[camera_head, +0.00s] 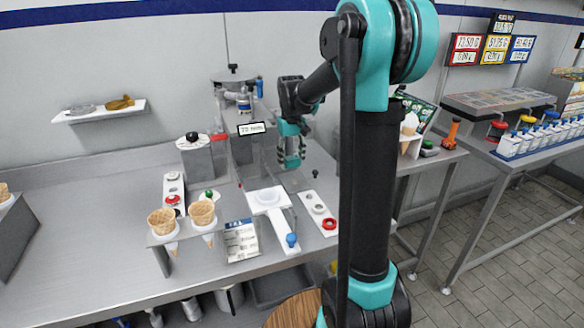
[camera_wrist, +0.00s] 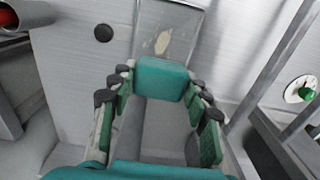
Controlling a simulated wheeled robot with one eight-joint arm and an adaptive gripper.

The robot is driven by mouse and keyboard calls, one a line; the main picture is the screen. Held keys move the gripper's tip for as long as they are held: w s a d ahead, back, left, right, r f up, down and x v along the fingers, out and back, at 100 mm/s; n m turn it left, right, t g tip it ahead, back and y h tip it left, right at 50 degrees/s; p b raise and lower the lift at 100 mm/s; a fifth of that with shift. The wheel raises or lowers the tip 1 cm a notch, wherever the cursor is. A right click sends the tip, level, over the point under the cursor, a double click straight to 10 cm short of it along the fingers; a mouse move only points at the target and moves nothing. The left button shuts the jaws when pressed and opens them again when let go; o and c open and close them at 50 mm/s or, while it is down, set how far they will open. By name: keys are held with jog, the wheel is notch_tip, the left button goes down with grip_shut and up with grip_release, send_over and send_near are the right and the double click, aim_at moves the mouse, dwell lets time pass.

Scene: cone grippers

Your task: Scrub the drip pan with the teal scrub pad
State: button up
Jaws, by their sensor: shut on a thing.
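My gripper (camera_head: 290,160) points down over the steel counter, beside the machine with the display. In the wrist view its two padded fingers close on the teal scrub pad (camera_wrist: 162,78), which sits between the fingertips. In the head view I cannot clearly separate the pad from my teal gripper parts. A shallow grey pan with a thin rim, seemingly the drip pan (camera_wrist: 182,18), lies beyond the pad in the wrist view. A tan smear (camera_wrist: 163,42) shows on it. The pad appears apart from the smear; I cannot tell whether it touches the pan.
The machine with a "72 mm" display (camera_head: 251,128) stands left of my gripper. A white plate with a blue knob (camera_head: 291,240) and a white strip with a red ring (camera_head: 329,223) lie in front. Waffle cones (camera_head: 202,212) stand in a holder at left.

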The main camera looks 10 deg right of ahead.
aim_at(292, 158)
jog(key=shift+r, duration=1.45)
